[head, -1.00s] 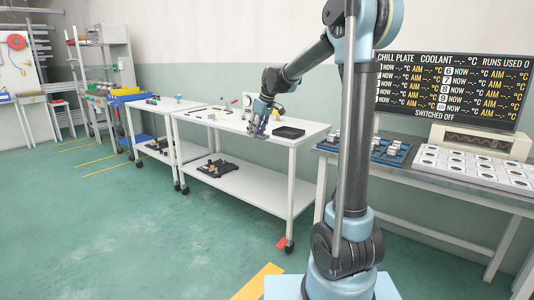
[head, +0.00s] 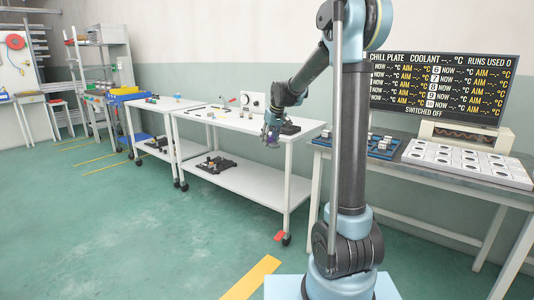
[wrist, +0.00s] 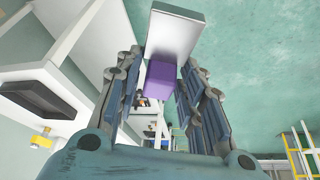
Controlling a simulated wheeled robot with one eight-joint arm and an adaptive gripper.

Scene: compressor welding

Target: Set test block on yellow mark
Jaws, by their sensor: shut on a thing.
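In the wrist view my gripper (wrist: 160,85) is shut on a purple block (wrist: 160,80). A pale grey plate-like piece (wrist: 174,35) shows right beyond the purple block; I cannot tell whether the two are one thing. In the head view my gripper (head: 270,139) hangs at the front edge of the white workbench (head: 220,117), near its right end, and the held block is small and hard to make out. A yellow strip (head: 250,280) lies on the green floor in front of my base. I cannot tell whether it is the yellow mark.
A black tray (wrist: 35,98) and a yellow item (wrist: 42,140) are on the bench. To the right stands another table (head: 400,150) with a white holed plate (head: 465,162).

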